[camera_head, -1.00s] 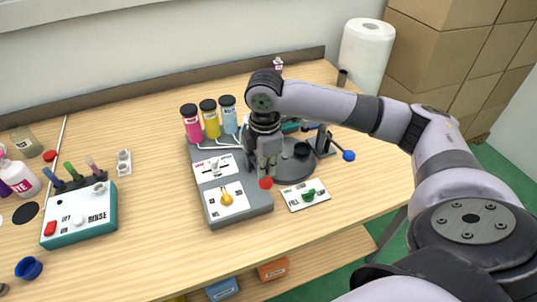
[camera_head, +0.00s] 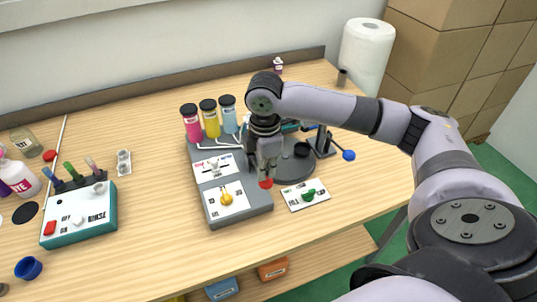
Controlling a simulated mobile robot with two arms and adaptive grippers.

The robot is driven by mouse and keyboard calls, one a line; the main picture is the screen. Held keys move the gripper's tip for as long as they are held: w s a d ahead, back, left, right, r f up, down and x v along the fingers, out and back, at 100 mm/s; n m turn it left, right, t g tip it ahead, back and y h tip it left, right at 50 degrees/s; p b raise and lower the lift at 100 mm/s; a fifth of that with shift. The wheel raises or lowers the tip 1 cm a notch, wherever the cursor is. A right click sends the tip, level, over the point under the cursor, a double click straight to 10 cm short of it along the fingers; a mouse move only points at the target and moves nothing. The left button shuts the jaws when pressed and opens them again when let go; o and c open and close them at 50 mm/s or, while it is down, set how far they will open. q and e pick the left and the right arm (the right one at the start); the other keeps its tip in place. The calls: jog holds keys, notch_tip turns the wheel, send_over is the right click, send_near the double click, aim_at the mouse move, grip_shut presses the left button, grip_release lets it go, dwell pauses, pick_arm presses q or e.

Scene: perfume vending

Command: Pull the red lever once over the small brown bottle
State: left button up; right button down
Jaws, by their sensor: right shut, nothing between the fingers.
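The red lever's ball knob (camera_head: 266,183) shows at the right front edge of the grey dispensing machine (camera_head: 240,213). My right gripper (camera_head: 266,175) points down directly above the knob, shut with nothing between its fingers. The fingertips are at or very near the knob; I cannot tell whether they touch. The rest of the lever is hidden by my gripper. I cannot make out a small brown bottle; the area behind my right gripper and arm is partly hidden. My left gripper is not in view.
Pink, yellow and blue jars (camera_head: 210,119) stand behind the machine's panels. A card with a green knob (camera_head: 308,195) lies to its right, and a blue ball knob (camera_head: 348,155) beyond. A teal rinse box (camera_head: 80,235) stands left. The table front is mostly clear.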

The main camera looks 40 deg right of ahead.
aim_at(266, 180)
jog(key=shift+f+b, duration=0.65)
jog(key=shift+f, duration=2.3)
jog(key=shift+r, duration=0.1)
notch_tip(266, 180, up, 10)
jog(key=p, duration=1.2)
jog(key=shift+f, duration=0.25)
